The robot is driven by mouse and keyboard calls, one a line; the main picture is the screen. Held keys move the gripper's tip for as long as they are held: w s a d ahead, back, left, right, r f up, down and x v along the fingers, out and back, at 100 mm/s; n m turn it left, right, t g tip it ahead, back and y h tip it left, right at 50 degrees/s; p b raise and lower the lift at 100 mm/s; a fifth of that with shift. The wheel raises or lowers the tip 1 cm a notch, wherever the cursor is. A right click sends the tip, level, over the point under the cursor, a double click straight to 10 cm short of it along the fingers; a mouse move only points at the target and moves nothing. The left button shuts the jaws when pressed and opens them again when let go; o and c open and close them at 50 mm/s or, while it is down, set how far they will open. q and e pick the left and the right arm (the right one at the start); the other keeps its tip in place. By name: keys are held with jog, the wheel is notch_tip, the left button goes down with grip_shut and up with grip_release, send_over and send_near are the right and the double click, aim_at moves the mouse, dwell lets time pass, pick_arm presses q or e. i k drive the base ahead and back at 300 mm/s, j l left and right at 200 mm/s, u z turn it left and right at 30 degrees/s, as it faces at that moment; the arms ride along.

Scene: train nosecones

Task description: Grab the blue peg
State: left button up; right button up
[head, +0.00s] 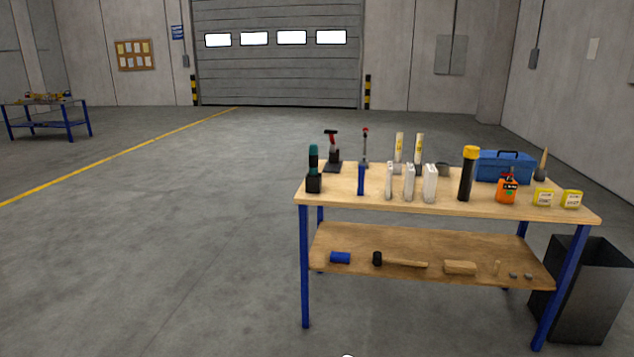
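A slim blue peg (361,180) stands upright near the front edge of the wooden workbench top (450,199), left of several white blocks (409,182). A short blue cylinder (340,258) lies on the bench's lower shelf (410,273). Neither of my grippers shows in the head view. The workbench stands some distance ahead and to the right.
A mallet (400,262) lies on the shelf. A dark bin (580,290) stands at right. Floor left of the bench is clear.

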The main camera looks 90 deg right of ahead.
aim_at(362, 168)
jog(key=z, duration=3.05)
jog(key=i+l, duration=0.35)
jog(key=i, duration=0.25)
